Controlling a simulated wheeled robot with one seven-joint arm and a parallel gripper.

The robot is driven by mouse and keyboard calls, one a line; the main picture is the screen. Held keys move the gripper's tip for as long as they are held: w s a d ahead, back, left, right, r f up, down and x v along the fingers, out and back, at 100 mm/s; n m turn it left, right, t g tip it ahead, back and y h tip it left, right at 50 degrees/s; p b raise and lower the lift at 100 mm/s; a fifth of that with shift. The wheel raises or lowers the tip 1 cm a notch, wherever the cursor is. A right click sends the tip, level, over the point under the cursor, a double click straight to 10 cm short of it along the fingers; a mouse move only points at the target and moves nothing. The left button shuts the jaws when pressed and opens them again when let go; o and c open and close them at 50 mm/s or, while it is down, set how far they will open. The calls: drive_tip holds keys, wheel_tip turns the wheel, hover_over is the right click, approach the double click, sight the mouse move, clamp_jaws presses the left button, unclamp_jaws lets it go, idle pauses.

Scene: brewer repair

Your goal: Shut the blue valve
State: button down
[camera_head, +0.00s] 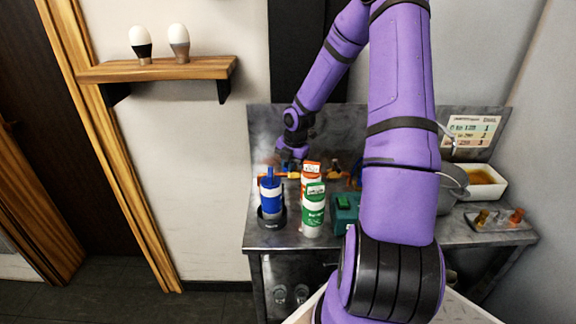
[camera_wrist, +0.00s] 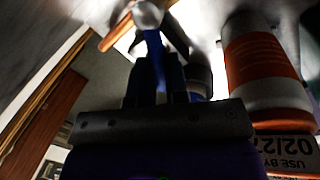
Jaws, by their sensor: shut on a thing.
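My gripper (camera_head: 291,160) reaches down behind the bottles at the back of the metal counter. In the wrist view my gripper (camera_wrist: 160,72) is shut on the narrow blue handle of the blue valve (camera_wrist: 154,46), which rises between the dark fingers. A pale round fitting (camera_wrist: 147,14) and an orange pipe (camera_wrist: 117,31) show beyond the handle. In the head view the blue valve is mostly hidden by my gripper and the bottles. Its exact turn angle cannot be told.
A blue-and-white bottle (camera_head: 270,197) in a dark holder, an orange-and-white bottle (camera_head: 311,170) and a green-and-white bottle (camera_head: 314,212) stand close in front of my gripper. A green box (camera_head: 345,214) is beside them. Whitish steam (camera_head: 263,146) hangs at the back left.

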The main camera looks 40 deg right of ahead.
drive_tip(key=c, duration=1.1)
unclamp_jaws()
drive_tip(key=r, duration=0.3)
drive_tip(key=s+r, duration=0.1)
drive_tip(key=r, duration=0.3)
drive_tip(key=s+r, duration=0.1)
drive_tip(key=r, duration=0.2)
drive_tip(key=shift+d+r, duration=0.3)
drive_tip(key=shift+r, duration=0.05)
drive_tip(key=shift+c, duration=0.5)
